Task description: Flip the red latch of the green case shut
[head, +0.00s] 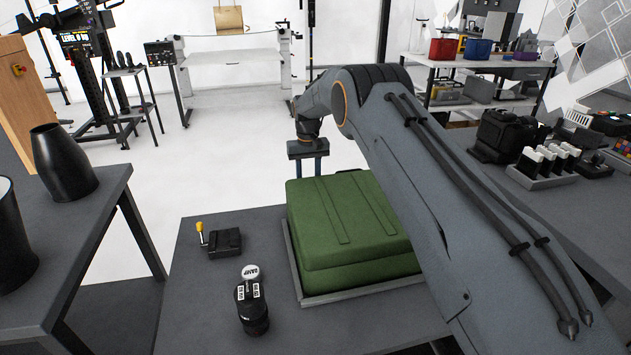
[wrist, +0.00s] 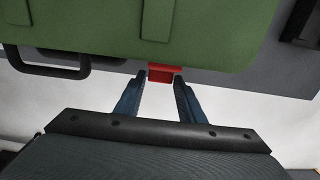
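The green case (head: 345,222) lies closed in a grey tray (head: 365,291) on the dark table in the head view. In the wrist view the case (wrist: 205,30) fills the top, with a dark handle (wrist: 45,66) on its edge at left. The red latch (wrist: 164,73) shows at the case's edge, between and just beyond my fingertips. My gripper (wrist: 160,82) is open, its two blue-grey fingers apart on either side of the latch. I cannot tell whether they touch it. In the head view my gripper (head: 308,163) points down at the far side of the case; the latch is hidden there.
A black box with a yellow-tipped lever (head: 224,242) and a black cylindrical device with a white top (head: 252,300) stand left of the case. Black vessels (head: 62,165) stand on the left table. Chargers and other gear (head: 545,165) crowd the right table.

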